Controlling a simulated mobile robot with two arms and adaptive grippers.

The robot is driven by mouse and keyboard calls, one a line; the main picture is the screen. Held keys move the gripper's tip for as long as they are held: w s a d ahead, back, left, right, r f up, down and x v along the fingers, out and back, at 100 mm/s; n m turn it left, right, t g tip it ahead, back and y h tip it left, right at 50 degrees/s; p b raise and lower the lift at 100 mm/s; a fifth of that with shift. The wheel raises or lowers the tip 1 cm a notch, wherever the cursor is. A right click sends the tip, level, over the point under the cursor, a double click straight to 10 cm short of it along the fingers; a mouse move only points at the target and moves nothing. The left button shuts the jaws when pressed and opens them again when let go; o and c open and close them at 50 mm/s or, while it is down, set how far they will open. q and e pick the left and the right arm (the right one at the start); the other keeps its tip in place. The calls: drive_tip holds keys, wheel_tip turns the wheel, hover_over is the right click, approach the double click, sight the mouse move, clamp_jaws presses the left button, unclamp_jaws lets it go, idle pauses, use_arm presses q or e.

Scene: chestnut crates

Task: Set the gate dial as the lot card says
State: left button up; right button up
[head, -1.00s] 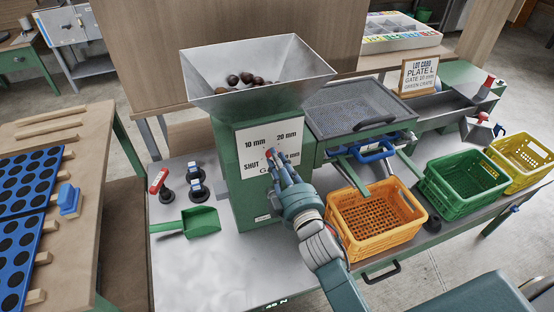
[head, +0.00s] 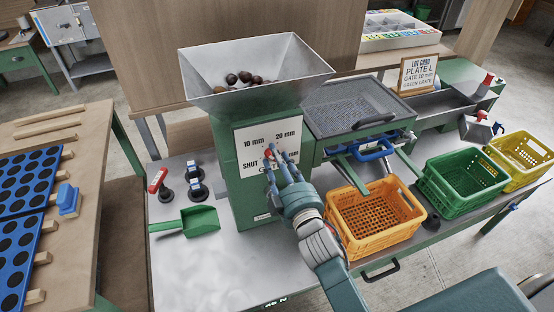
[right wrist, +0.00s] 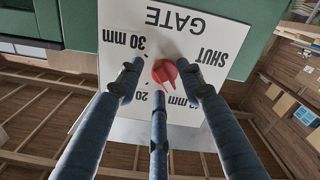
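The gate dial's red knob (right wrist: 165,72) sits on a white plate (head: 252,141) on the front of the green machine. The plate reads SHUT, 10 mm, 20 mm and, in the right wrist view, 30 mm and GATE. Which mark the knob points to is not clear. My right gripper (right wrist: 159,76) has its three fingers spread around the knob; it also shows in the head view (head: 277,160). A gap shows between the knob and the left finger. The lot card (head: 418,73) reads PLATE L, a gate value that looks like 10 mm, and GREEN CRATE. My left gripper is out of view.
A steel hopper (head: 300,75) with chestnuts tops the machine. An orange crate (head: 352,222), a green crate (head: 440,195) and a yellow crate (head: 530,165) stand to the right.

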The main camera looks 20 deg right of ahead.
drive_tip(key=s, duration=1.2)
drive_tip(key=shift+d, duration=0.2)
